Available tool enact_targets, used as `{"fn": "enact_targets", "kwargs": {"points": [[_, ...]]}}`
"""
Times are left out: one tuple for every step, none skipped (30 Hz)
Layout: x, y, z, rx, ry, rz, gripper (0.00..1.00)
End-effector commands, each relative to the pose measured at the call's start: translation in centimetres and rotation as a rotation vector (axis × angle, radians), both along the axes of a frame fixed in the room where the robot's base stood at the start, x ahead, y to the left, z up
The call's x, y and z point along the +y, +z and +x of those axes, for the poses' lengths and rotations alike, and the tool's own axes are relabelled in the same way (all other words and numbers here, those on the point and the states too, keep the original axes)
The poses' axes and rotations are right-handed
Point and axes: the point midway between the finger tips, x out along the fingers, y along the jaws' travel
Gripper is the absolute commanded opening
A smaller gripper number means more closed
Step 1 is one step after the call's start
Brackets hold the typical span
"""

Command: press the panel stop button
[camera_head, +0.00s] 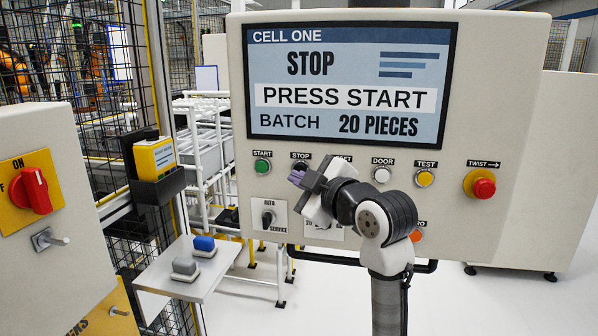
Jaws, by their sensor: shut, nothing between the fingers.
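The control panel (510,110) faces me, with a row of labelled buttons under its screen (350,82). The STOP label (300,155) shows above my gripper (298,178). The stop button itself is hidden behind the gripper's fingers, just under that label. My gripper is shut and empty, and its tips point up and left toward the panel. Whether the tips touch the button or are apart from it, I cannot tell. The screen reads "STOP", "PRESS START" and "BATCH 20 PIECES".
The green START button (262,166) is just left of my gripper. The white DOOR button (382,175), yellow TEST button (425,178) and red twist button (484,188) are to the right. A selector switch (268,218) is below. A handrail (330,259) runs along the panel's bottom.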

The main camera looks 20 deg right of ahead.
Motion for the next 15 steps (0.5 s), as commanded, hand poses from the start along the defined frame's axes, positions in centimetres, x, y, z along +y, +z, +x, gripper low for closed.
{"fn": "enact_targets", "kwargs": {"points": [[0.2, -0.1, -0.3, -0.002, 0.000, -0.002, 0.00], [0.4, -0.1, -0.6, -0.003, 0.000, -0.002, 0.00], [0.6, -0.1, -0.9, -0.003, 0.000, -0.001, 0.00], [0.8, -0.1, -1.2, -0.002, 0.000, -0.001, 0.00], [0.9, -0.1, -1.4, -0.002, 0.000, -0.001, 0.00], [1.2, -0.1, -1.8, -0.003, 0.000, -0.003, 0.00], [1.3, -0.1, -2.0, -0.003, 0.000, -0.002, 0.00], [1.5, -0.1, -2.3, -0.003, 0.000, -0.002, 0.00], [1.7, -0.1, -2.6, -0.002, 0.000, -0.002, 0.00], [1.9, -0.1, -2.9, -0.002, 0.000, -0.002, 0.00], [2.1, -0.1, -3.1, -0.002, 0.000, -0.002, 0.00], [2.3, -0.1, -3.4, -0.002, 0.000, -0.002, 0.00], [2.5, 0.0, -3.7, -0.002, 0.000, -0.002, 0.00], [2.6, -0.1, -3.9, -0.002, 0.000, -0.002, 0.00], [2.8, -0.1, -4.2, -0.001, 0.001, -0.002, 0.00]]}}
